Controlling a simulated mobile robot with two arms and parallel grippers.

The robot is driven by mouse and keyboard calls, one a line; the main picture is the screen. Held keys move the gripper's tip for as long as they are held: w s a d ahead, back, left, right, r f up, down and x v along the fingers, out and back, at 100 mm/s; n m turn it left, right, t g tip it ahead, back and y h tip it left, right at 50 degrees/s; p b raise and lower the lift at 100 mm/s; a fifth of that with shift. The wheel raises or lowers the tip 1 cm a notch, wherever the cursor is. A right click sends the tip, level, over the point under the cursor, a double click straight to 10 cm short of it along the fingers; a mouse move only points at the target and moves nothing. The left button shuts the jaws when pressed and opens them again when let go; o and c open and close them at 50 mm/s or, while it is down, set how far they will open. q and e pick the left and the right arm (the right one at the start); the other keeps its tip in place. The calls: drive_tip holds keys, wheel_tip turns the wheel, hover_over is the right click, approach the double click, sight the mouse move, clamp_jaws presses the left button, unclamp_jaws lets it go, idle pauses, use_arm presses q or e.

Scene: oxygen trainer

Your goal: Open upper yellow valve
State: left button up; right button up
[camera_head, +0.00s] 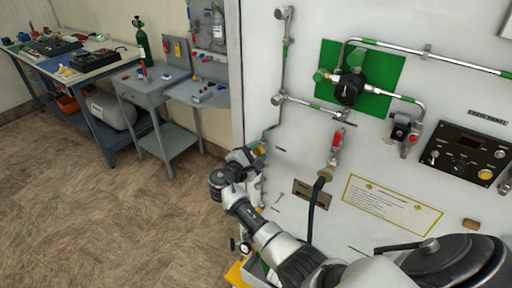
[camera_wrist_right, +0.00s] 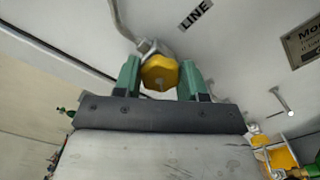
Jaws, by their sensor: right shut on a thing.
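The upper yellow valve is a faceted yellow knob (camera_wrist_right: 160,72) on a metal pipe fitting on the white panel, seen in the right wrist view. My right gripper (camera_wrist_right: 160,80) has its green fingers on both sides of the knob and is shut on it. In the head view my right gripper (camera_head: 258,152) reaches the left side of the panel, and only a bit of yellow shows at its tips. The fingers and wrist hide most of the valve there. My left gripper is not in view.
The white panel (camera_head: 300,150) carries pipes, a green plate (camera_head: 387,72) with a regulator, a red-handled valve (camera_head: 337,140) and a black control box (camera_head: 468,152). Workbenches stand at the back left; the floor (camera_head: 90,220) between is clear.

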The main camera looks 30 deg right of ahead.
drive_tip(key=n+p, duration=0.2)
drive_tip(key=n, duration=0.1)
drive_tip(key=n+p, duration=0.1)
drive_tip(key=shift+r+n, duration=0.25)
drive_tip(key=shift+n, duration=0.05)
drive_tip(key=shift+f+n+p, duration=0.15)
drive_tip(key=shift+n+p, duration=0.8)
drive_tip(key=shift+n, duration=0.55)
drive_tip(key=o, duration=0.9)
drive_tip(key=shift+f, duration=0.1)
drive_tip(key=shift+o, duration=0.2)
